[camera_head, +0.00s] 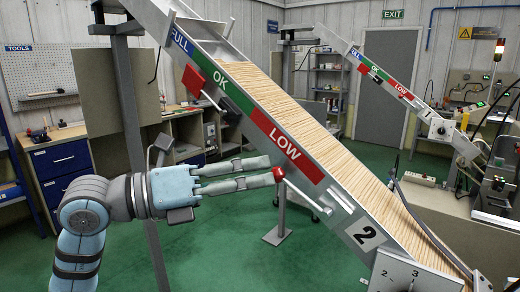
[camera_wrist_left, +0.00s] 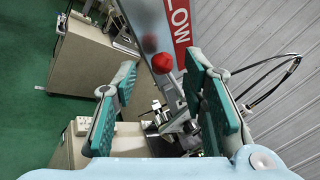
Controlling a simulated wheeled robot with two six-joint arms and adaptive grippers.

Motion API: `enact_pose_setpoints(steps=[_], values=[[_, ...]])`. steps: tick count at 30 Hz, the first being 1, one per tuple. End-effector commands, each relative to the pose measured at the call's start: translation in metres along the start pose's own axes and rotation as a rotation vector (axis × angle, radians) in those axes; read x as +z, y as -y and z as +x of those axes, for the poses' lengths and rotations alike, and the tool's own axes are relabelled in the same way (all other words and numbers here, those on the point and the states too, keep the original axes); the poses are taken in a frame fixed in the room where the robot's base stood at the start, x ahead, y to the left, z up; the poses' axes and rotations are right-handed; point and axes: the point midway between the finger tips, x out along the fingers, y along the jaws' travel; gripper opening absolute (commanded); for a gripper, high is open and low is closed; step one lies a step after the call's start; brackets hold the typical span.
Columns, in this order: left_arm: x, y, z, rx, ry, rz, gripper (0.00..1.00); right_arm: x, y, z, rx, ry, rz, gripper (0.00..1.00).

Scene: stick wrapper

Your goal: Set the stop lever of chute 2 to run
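The stop lever (camera_head: 306,195) of chute 2 (camera_head: 262,97) is a thin metal rod with a red knob (camera_head: 278,174) at its upper left end. In the left wrist view the red knob (camera_wrist_left: 162,63) shows between the spread fingers of the left gripper (camera_wrist_left: 159,72). I cannot tell whether a finger touches it. No run or stop marking is readable. My right gripper is not in view.
Chute 2 slopes down right, filled with sticks, its side marked FULL, OK and LOW. A second chute (camera_head: 385,85) stands behind at right. A workbench (camera_head: 60,150) is at left. Green floor (camera_head: 240,250) lies below.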

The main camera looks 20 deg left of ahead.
Motion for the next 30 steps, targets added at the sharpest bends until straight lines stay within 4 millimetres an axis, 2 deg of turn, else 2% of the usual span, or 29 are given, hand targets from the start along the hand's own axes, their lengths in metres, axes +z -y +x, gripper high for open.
enact_pose_setpoints(steps=[3,6,15,22,30], values=[[0.001,0.001,0.018,-0.007,0.000,-0.001,0.39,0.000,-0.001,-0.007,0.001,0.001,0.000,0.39],[0.000,0.000,0.026,-0.005,-0.001,-0.001,0.39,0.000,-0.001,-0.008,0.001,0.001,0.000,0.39],[-0.001,-0.001,0.029,-0.002,-0.001,0.001,0.39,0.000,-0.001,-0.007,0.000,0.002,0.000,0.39],[-0.001,-0.001,0.028,-0.002,-0.001,0.000,0.02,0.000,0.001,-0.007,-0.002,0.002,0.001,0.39],[-0.001,-0.001,0.028,-0.002,-0.001,0.001,0.00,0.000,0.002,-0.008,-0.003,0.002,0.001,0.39]])
